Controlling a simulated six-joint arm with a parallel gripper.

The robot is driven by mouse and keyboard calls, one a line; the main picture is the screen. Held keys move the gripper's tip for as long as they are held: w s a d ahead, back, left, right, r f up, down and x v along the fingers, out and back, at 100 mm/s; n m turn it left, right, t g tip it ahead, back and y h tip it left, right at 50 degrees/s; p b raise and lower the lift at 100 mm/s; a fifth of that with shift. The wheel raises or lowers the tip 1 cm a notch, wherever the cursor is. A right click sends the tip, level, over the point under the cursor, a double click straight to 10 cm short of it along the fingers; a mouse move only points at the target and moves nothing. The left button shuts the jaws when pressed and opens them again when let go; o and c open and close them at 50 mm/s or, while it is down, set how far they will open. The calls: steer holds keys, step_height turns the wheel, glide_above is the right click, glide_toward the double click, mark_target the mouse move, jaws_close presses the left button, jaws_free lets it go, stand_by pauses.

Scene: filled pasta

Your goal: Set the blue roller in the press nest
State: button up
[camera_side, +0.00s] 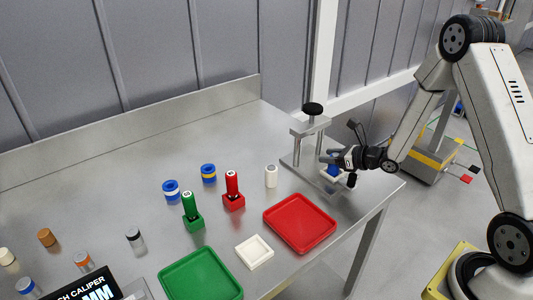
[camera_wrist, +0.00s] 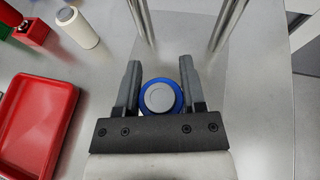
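The blue roller (camera_wrist: 160,97) shows end-on in the wrist view as a blue ring around a pale grey round face. It sits between the two fingers of my gripper (camera_wrist: 160,80), which close on its sides. In the side view the roller (camera_side: 333,170) is a small blue patch at my gripper (camera_side: 332,161), in front of the press, partly hidden by the fingers. The press (camera_side: 312,131) has two steel columns, a crossbar and a black knob on top. The columns (camera_wrist: 225,22) stand just beyond the roller in the wrist view. I cannot make out the nest clearly.
A white cylinder (camera_side: 271,176), red and green holders and several rollers stand farther left. The table edge is close on the right.

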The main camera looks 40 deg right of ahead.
steer(key=o, duration=0.4)
steer(key=shift+s+f, duration=0.5)
steer(key=shift+f, duration=0.25)
steer(key=shift+o, duration=0.2)
steer(key=shift+r, duration=0.1)
steer(key=shift+w+r, duration=0.1)
steer(key=shift+r, duration=0.3)
steer(key=r+v, duration=0.1)
steer(key=v, duration=1.1)
steer(key=shift+w, duration=0.2)
